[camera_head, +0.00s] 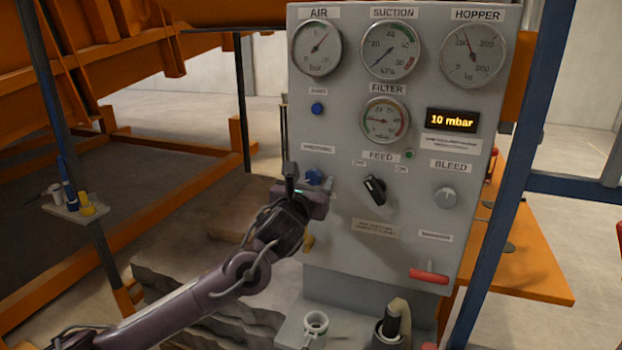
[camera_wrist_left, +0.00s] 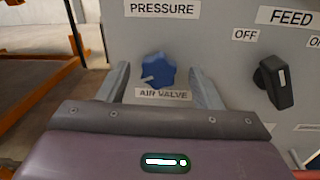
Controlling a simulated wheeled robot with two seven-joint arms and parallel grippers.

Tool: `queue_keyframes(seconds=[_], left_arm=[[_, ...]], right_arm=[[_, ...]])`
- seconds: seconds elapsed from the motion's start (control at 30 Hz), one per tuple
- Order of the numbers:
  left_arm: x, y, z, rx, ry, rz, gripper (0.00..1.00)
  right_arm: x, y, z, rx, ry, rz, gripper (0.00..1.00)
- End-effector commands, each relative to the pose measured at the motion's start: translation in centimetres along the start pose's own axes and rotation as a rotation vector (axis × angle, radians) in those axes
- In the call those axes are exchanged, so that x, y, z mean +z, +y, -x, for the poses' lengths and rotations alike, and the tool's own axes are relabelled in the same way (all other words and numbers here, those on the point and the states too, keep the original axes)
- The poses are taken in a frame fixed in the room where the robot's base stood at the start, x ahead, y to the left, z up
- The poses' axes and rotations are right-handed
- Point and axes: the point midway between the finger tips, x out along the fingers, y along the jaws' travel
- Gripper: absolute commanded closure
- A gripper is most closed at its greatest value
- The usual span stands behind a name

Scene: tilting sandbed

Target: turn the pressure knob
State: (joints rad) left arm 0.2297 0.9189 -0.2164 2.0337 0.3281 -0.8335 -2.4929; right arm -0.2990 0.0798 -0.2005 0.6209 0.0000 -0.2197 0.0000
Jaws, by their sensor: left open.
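The pressure knob (camera_wrist_left: 159,70) is a blue, lobed knob with a light pointer mark, under the PRESSURE label (camera_wrist_left: 162,8) on the grey panel. In the head view the pressure knob (camera_head: 315,177) is partly hidden by my left gripper (camera_head: 309,181). In the left wrist view the two fingers of my left gripper (camera_wrist_left: 159,76) are open, one on each side of the knob, with visible gaps. I cannot tell how far the fingertips are from the panel. My right gripper is not in view.
The panel (camera_head: 340,255) also carries a black FEED switch (camera_head: 374,189) to the right, a grey BLEED knob (camera_head: 445,196), a red handle (camera_head: 430,276) and several gauges. A blue post (camera_head: 515,180) stands at its right edge.

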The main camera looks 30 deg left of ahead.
Motion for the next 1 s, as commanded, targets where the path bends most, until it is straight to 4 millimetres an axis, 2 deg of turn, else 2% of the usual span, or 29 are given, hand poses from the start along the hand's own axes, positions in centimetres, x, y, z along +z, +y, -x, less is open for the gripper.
queue_keyframes(seconds=[0.2,0.53,0.77,1.0], left_arm=[[-0.1,0.0,-0.04,0.0,0.001,0.0,0.41],[-0.1,0.0,-0.02,0.0,0.001,0.0,0.84],[-0.11,0.0,-0.01,0.0,0.003,0.017,0.85],[-0.13,0.02,0.0,0.001,0.012,0.119,0.85]], right_arm=[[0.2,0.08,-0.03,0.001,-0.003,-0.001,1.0],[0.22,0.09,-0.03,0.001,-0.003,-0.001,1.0],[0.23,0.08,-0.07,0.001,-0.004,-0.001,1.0],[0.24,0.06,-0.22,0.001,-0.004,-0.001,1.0]])
